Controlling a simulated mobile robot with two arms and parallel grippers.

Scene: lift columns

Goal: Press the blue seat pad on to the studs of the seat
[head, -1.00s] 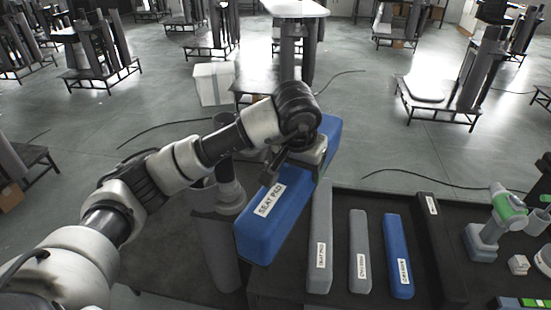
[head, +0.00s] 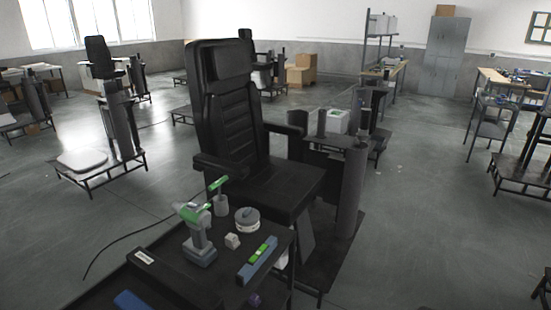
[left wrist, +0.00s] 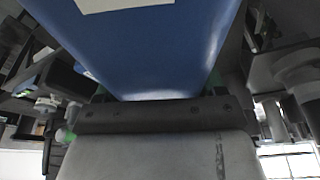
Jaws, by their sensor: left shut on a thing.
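The blue seat pad (left wrist: 150,50) fills the upper middle of the left wrist view, with part of a white label at its top edge. My left gripper (left wrist: 155,108) is shut on it, against the pad's near end in that view. The seat (head: 270,188) is a black chair in the middle of the head view, with a flat dark top, a tall backrest (head: 228,115) and armrests. I cannot make out studs on it. My right gripper is in neither view.
A dark bench (head: 165,275) stands in front of the chair. It holds a green-and-grey drill (head: 199,240), a round grey device (head: 247,220), a small white cube (head: 232,241) and a green-and-blue level (head: 259,259). A grey column (head: 352,190) stands right of the chair.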

